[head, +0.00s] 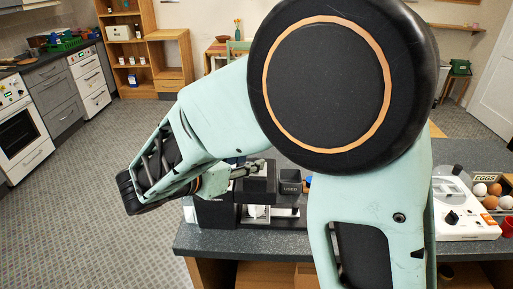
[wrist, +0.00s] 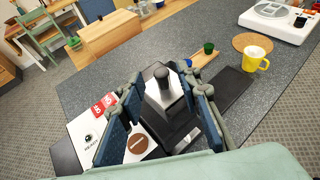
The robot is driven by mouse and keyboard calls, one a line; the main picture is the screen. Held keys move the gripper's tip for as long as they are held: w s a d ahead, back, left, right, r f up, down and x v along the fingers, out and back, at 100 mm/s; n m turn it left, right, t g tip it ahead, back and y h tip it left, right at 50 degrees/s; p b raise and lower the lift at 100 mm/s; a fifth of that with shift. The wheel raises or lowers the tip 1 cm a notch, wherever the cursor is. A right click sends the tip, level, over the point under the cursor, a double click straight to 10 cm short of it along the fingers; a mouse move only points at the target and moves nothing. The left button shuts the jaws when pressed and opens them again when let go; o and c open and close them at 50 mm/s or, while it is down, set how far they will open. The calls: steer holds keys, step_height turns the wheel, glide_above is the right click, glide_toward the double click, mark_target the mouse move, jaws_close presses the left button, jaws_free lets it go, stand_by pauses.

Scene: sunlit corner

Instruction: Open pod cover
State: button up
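The coffee machine (head: 258,186) stands on the dark counter in the head view, black with light metal parts low down. In the wrist view its grey tapered top (wrist: 165,98), which I take to be the pod cover, carries a black knob (wrist: 161,73). My gripper (wrist: 165,112) is open, with its blue-padded fingers on either side of that top. I cannot tell whether the pads touch it. In the head view my gripper (head: 249,169) is at the upper left of the machine, and my arm hides part of the counter.
A black box marked "USED" (head: 290,187) stands right of the machine. The wrist view shows a yellow mug (wrist: 255,58), a cork mat (wrist: 252,42), a dark flat slab (wrist: 233,88), a wooden box (wrist: 110,33) and red packets (wrist: 98,105). Eggs (head: 487,189) stand far right.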

mark_target(255, 159)
steer(key=shift+x, duration=1.85)
jaws_close()
steer(key=shift+w, duration=0.1)
